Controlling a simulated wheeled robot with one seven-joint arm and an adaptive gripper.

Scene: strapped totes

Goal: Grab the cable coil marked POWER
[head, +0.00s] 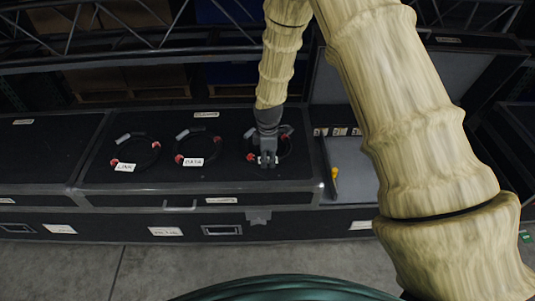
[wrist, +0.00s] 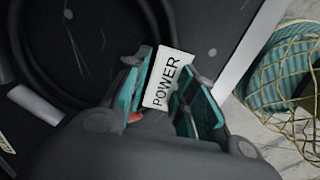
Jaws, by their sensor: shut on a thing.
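The coil marked POWER is a black cable ring with a white tag; its tag (wrist: 167,80) reads POWER in the wrist view and sits between my fingers. The coil's black loop (wrist: 88,95) curves away to the left there. My gripper (wrist: 172,100) has teal finger pads and is shut on this coil at the tag. In the head view my gripper (head: 266,160) points down over the rightmost coil (head: 288,145), on the black case lid, and hides much of it. I cannot tell whether the coil is lifted off the lid.
Two similar coils with red ends and white tags, the left coil (head: 135,151) and the middle coil (head: 198,148), lie on the black lid (head: 100,178). An open case with a grey-lined lid (head: 345,75) and a yellow-handled tool (head: 334,175) is on the right. Metal trusses (head: 130,50) cross behind.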

